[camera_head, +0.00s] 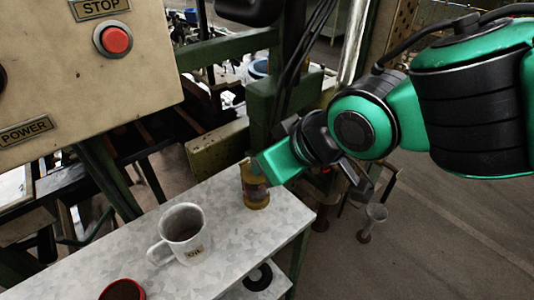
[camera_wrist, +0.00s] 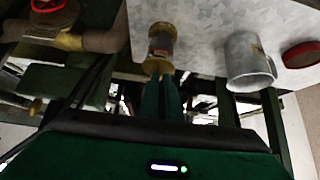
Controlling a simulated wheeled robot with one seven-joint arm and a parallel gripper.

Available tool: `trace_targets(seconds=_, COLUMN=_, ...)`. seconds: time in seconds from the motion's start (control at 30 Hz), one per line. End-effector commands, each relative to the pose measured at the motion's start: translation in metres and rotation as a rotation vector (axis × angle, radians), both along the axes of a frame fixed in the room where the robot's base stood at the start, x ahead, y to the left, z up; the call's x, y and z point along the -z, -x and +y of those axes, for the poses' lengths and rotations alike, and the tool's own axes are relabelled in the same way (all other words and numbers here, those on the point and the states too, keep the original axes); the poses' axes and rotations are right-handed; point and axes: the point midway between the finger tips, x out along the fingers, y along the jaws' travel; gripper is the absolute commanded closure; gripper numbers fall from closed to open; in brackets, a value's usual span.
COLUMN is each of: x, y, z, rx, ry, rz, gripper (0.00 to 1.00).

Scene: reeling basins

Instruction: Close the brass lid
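A small brass pot (camera_head: 255,196) with a dark band stands upright near the far right corner of the grey table. A thin brass piece sticks up at its top in the head view; it looks like the lid raised, but my gripper partly covers this area. My gripper (camera_head: 262,168) is at the top of the pot, reaching in from the right. In the wrist view the pot (camera_wrist: 161,42) is straight ahead of my gripper (camera_wrist: 161,78). The two green fingers are close together, with nothing visible between them. I cannot tell whether they touch the pot or lid.
A grey mug (camera_head: 183,232) marked OIL stands left of the pot on the table (camera_head: 225,222). A red-rimmed round container (camera_head: 122,290) is at the near edge. A cream control box (camera_head: 60,90) with a red stop button (camera_head: 116,40) hangs at upper left. Green machine beams stand behind.

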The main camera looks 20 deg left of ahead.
Motion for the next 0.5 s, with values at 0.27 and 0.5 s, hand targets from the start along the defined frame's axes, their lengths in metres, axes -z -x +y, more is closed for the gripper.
trace_targets(seconds=0.27, x=0.022, y=-0.004, z=-0.007, rx=-0.004, ry=0.033, rz=0.04, gripper=1.0)
trace_targets(seconds=0.5, x=0.025, y=-0.013, z=-0.008, rx=-0.003, ry=0.032, rz=0.047, gripper=1.0)
